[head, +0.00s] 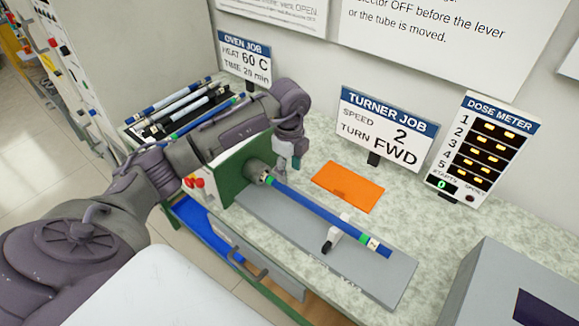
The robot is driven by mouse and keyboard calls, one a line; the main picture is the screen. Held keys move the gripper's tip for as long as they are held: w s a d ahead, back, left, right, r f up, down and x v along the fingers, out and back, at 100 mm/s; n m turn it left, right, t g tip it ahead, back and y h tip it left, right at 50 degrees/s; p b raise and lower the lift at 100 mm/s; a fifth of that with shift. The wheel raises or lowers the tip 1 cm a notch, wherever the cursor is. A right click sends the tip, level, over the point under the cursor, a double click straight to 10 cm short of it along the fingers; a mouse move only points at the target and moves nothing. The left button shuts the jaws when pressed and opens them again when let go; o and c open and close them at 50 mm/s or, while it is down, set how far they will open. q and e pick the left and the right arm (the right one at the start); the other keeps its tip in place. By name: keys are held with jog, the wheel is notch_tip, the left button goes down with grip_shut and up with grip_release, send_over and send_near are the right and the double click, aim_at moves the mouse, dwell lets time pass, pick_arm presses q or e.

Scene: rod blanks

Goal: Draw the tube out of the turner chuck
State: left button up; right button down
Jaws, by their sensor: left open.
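The blue tube (315,214) lies at a slant, with green and pale bands near both ends. Its upper-left end sits at the grey chuck (257,170) on the green turner housing (232,178). Near its other end it passes over a small white and black support (333,236) on the grey base plate (375,280). My left arm reaches over the housing from the left. My left gripper (288,166) points down just behind the chuck end of the tube, open and apparently apart from it. Its fingertips are small and partly unclear. My right gripper is out of view.
An orange mat (347,187) lies behind the tube. A rack (150,131) with several tubes stands at the back left. Signs (385,125) and a dose meter (490,148) stand along the wall. A grey box (500,290) occupies the front right.

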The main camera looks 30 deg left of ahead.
aim_at(308, 201)
pick_arm(q)
notch_tip(308, 201, down, 10)
jog(key=b, duration=0.6)
jog(key=shift+r, duration=0.15)
dwell(0.4)
jog(key=shift+c, duration=0.2)
jog(key=c, duration=0.8)
jog(key=shift+d, duration=0.2)
jog(key=shift+c, duration=0.2)
jog(key=shift+s+d+p, duration=0.1)
jog(key=shift+d+p, duration=0.3)
jog(key=shift+d, duration=0.75)
jog(key=shift+s+d+p, duration=0.15)
jog(key=shift+d+p, duration=0.35)
jog(key=shift+d, duration=1.4)
